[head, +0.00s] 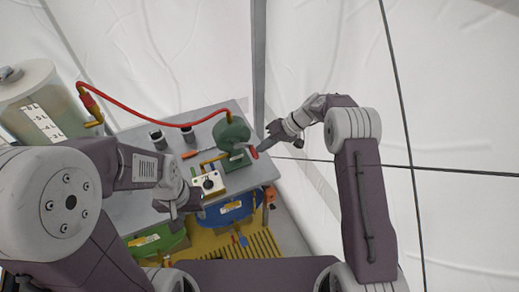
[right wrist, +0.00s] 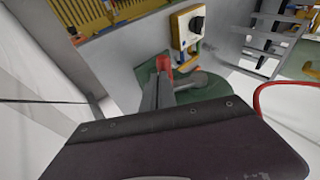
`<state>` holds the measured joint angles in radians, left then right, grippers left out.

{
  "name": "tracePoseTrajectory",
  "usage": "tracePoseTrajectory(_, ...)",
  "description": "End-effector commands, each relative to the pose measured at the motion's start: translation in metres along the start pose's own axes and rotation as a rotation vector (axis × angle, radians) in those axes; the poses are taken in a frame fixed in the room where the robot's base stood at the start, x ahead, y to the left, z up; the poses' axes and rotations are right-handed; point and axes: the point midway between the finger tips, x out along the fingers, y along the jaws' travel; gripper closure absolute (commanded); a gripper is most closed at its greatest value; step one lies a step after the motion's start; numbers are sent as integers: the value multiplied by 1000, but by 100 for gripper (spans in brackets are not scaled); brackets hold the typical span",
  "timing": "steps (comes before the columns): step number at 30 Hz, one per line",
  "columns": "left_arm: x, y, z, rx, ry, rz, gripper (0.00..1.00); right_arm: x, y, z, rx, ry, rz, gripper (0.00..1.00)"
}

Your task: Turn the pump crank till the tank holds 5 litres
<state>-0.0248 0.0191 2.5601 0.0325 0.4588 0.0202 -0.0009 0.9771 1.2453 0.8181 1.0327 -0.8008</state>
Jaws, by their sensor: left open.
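The green pump (head: 232,133) stands at the right end of the grey table. Its red crank handle (head: 253,153) points toward my right arm; it also shows in the right wrist view (right wrist: 163,62). My right gripper (head: 262,146) is at the handle, its fingers close together with the red grip at their tips. The clear tank (head: 72,112) is at the left with a white litre scale (head: 42,122); I cannot read the exact liquid level, and my left arm hides its lower part. My left gripper (head: 178,206) is open and empty at the table's front edge.
A red hose (head: 150,119) arches from the tank to the pump. A cream box with a black dial (head: 208,184) sits near my left gripper. Two dark cups (head: 157,139) stand behind. Blue (head: 230,208) and green (head: 158,241) bins are below the table. White tent wall lies at the right.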

Motion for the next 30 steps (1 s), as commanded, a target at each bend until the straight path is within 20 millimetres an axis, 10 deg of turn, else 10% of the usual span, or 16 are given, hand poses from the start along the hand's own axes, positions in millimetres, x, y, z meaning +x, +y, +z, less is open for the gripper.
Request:
tracePoseTrajectory(18, 72, -1, 7, 0, 0, 0, 57, 46, 18, 14, -2, -1, 4, 100)
tracePoseTrajectory(30, 72, -1, 7, 0, 0, 0, 57, 46, 15, 14, 12, 0, -42, 100)
